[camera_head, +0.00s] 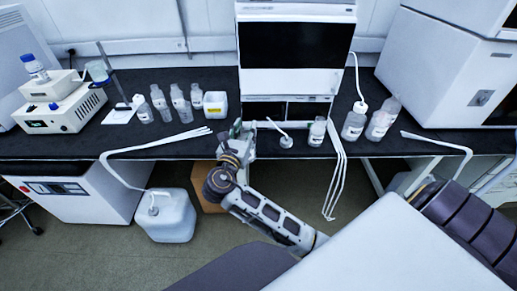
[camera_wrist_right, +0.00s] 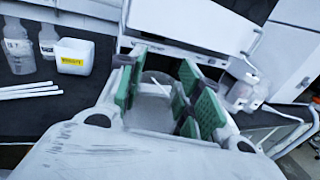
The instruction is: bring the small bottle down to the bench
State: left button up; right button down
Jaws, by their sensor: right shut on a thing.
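My right gripper (camera_head: 240,132) is at the front of the bench, just left of the instrument's lower opening. In the right wrist view its green-padded fingers (camera_wrist_right: 160,98) are apart, shut on a pale, see-through thing (camera_wrist_right: 150,112). This seems to be the small bottle, but it is mostly hidden by the fingers and I cannot read a label. In the head view the held thing is hidden by the gripper. My left gripper is not in view.
The black bench (camera_head: 190,147) carries several clear bottles (camera_head: 179,103) and a white box (camera_head: 216,104) to the left. The instrument stack (camera_head: 295,10) stands behind the gripper. More bottles (camera_head: 354,121) stand to the right. White tubes (camera_head: 165,142) lie along the front edge.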

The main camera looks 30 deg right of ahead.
jog(key=shift+s+d+f+m+g+h+b, duration=0.15)
jog(key=shift+s+d+m+g+h+b, duration=0.1)
jog(key=shift+s+m+g+h+b, duration=0.4)
jog(key=shift+s+d+f+m+g+h+b, duration=0.15)
jog(key=shift+s+d+m+g+h+b, duration=0.2)
jog(key=shift+s+b, duration=0.35)
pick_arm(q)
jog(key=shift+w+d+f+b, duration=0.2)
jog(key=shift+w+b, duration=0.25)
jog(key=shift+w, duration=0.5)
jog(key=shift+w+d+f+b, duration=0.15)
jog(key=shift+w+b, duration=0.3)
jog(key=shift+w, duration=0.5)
pick_arm(e)
jog(key=shift+s+d+f+m+g+h, duration=0.15)
jog(key=shift+s+m+g+h, duration=0.2)
jog(key=shift+s+g, duration=0.4)
jog(key=shift+s+d+f+m+g+h, duration=0.2)
jog(key=shift+s+m+g, duration=0.25)
jog(key=shift+s+g, duration=0.3)
jog(key=shift+a+r, duration=0.1)
